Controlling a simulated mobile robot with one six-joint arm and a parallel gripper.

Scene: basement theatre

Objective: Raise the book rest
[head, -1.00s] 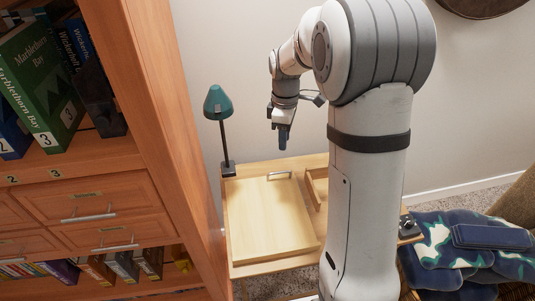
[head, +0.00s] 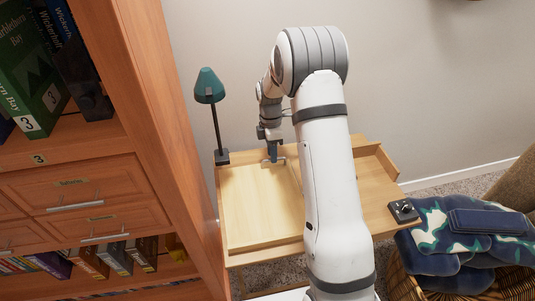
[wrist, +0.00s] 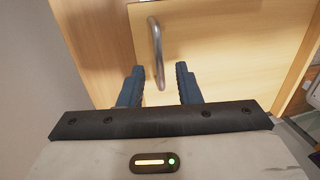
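The book rest (head: 258,210) is a pale wooden panel lying flat on the small desk. A grey metal bar handle (wrist: 156,50) is fixed at its far edge; part of it also shows in the head view. My gripper (wrist: 160,75) is over the handle with its two dark blue fingers apart. In the wrist view the handle's near end lies between the fingertips, with a gap on each side. In the head view my gripper (head: 272,158) is at the rest's far edge.
A green desk lamp (head: 210,95) stands at the desk's back left corner. A wooden bookcase (head: 150,90) rises close on the left. A small black box with a knob (head: 403,210) sits at the desk's right edge, beside a basket with a blue patterned cloth (head: 470,235).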

